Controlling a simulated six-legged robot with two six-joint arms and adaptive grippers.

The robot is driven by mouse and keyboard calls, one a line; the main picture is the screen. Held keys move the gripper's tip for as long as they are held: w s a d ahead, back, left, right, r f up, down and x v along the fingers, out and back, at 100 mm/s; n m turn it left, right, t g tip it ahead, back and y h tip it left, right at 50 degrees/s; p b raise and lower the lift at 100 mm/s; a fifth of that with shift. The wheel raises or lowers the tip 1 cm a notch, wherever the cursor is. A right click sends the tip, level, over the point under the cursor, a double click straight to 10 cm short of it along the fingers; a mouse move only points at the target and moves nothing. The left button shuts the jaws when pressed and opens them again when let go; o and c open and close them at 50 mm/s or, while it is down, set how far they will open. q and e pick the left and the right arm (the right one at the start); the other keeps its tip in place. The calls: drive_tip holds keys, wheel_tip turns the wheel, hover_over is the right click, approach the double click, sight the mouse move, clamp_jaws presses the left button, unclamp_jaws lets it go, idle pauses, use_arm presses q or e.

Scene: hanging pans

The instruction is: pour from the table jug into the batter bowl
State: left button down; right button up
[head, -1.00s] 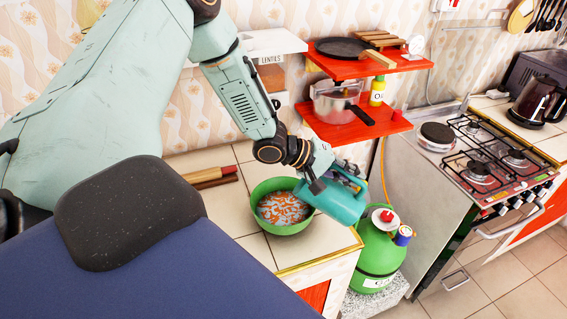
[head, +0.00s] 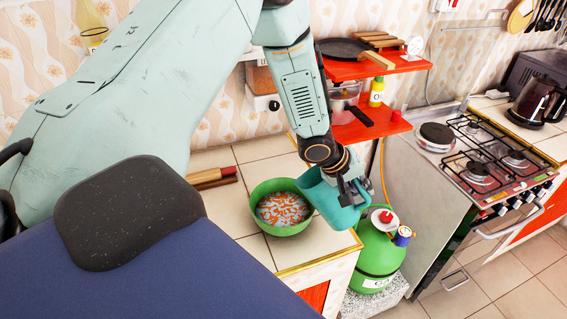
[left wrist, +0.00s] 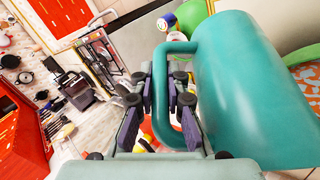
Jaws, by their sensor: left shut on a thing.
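The teal jug (head: 328,200) is held just right of the green batter bowl (head: 262,190), tilted with its mouth end toward the bowl. My left gripper (head: 356,190) is shut on the jug's handle; the left wrist view shows the fingers (left wrist: 160,110) around the handle and the jug body (left wrist: 250,90) beside them. The bowl stands on the tiled counter, with an orange and pale blue pattern showing inside it. Its edge also shows at the right of the left wrist view. I see no stream from the jug. My right gripper is not in view.
A green gas bottle (head: 375,260) stands right of the counter's edge. A red shelf (head: 375,66) with a pan and pot is behind. A stove (head: 470,165) stands at right. Rolled brown things (head: 212,177) lie left of the bowl.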

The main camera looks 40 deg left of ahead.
use_arm(q)
drive_tip(key=shift+d+f+g+y, duration=0.3)
drive_tip(key=shift+d+f+y, duration=0.2)
drive_tip(key=shift+f, duration=0.15)
drive_tip(key=shift+w+d+f+m+y+b, duration=0.3)
drive_tip(key=shift+f+b, duration=0.05)
drive_tip(key=shift+f, duration=0.3)
drive_tip(key=w+d+f+m+g+y+b, duration=0.1)
drive_tip(key=d+f+g+y+b, duration=0.1)
drive_tip(key=f+y+b, duration=0.3)
wheel_tip(320, 180, down, 3)
drive_tip(key=d+b, duration=0.1)
drive_tip(key=b, duration=0.3)
drive_tip(key=shift+w+f, duration=0.15)
drive_tip(key=shift+w, duration=0.1)
